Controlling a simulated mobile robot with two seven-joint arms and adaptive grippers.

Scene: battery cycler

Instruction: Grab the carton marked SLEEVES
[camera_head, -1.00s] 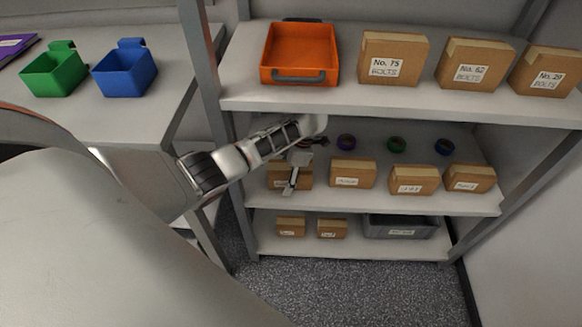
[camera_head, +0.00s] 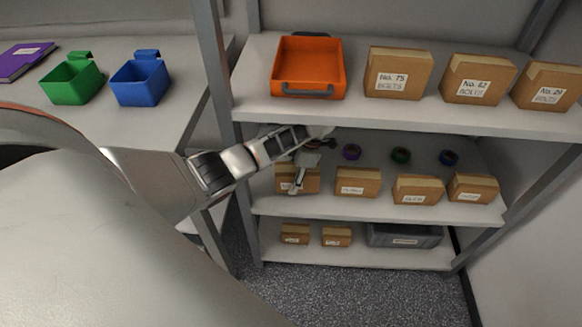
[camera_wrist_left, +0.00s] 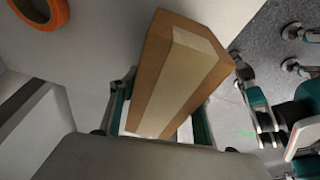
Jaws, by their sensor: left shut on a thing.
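A brown carton (camera_head: 311,182) stands at the left end of the middle shelf, partly hidden behind my left gripper (camera_head: 297,186). Its label is mostly covered and I cannot read it. In the left wrist view the carton (camera_wrist_left: 183,70), with a pale tape strip along it, sits between the fingers of my left gripper (camera_wrist_left: 160,122), which is shut on it. More cartons stand to its right on the same shelf: one (camera_head: 358,183), a second (camera_head: 418,190) and a third (camera_head: 473,188). Their labels are too small to read.
The top shelf (camera_head: 400,118) holds an orange tray (camera_head: 309,95) and BOLTS cartons (camera_head: 398,75). Tape rolls (camera_head: 352,152) lie behind the middle cartons. Below are small cartons (camera_head: 295,236) and a grey bin (camera_head: 404,238). Green (camera_head: 72,85) and blue bins (camera_head: 141,82) stand on the left table.

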